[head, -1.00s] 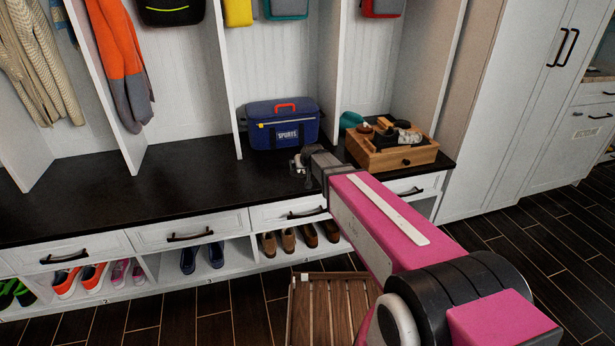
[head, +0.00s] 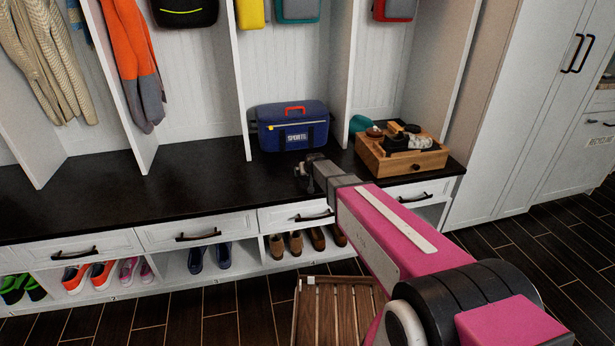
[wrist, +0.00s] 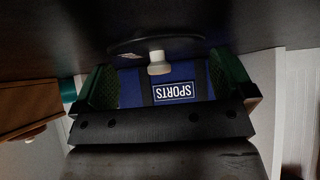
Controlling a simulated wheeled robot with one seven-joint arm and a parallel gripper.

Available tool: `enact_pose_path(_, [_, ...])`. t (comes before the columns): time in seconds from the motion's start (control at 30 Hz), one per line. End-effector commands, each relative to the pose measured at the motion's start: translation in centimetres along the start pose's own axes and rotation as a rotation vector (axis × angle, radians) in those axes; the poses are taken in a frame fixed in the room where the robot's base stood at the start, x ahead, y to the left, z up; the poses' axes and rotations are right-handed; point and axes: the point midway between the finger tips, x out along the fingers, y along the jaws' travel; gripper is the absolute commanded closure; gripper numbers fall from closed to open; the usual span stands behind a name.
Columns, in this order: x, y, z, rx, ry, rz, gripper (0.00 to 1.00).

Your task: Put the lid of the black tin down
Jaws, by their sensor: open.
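The lid (wrist: 157,42), a dark disc with a pale knob (wrist: 158,62), shows in the wrist view, which is upside down. It appears to lie flat on the black bench top (head: 120,200), knob up. My gripper (wrist: 165,80) is open, its green-padded fingers apart on either side of the knob, with gaps to both. In the head view my gripper (head: 305,178) is low over the bench, in front of the blue sports bag (head: 292,127). The lid is not distinguishable there. I cannot pick out the black tin for certain.
A wooden box (head: 385,163) holding shoe-care items stands to the right of my gripper. The blue bag is behind it, against the back wall. The bench is clear to the left.

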Motion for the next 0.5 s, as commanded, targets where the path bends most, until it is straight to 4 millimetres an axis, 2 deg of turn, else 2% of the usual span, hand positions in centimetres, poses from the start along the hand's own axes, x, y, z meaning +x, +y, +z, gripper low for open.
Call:
enact_pose_path(0.13, [-0.07, 0.0, 0.03, 0.0, 0.0, 0.0, 0.0])
enact_pose_path(0.17, [-0.07, 0.01, 0.04, 0.0, 0.0, 0.0, 0.03])
enact_pose_path(0.2, [-0.07, 0.01, 0.04, 0.0, 0.0, 0.0, 0.16])
enact_pose_path(0.27, [-0.07, 0.01, 0.04, 0.0, 0.0, 0.0, 0.35])
enact_pose_path(0.5, [-0.08, 0.01, 0.05, 0.0, 0.0, 0.0, 0.39])
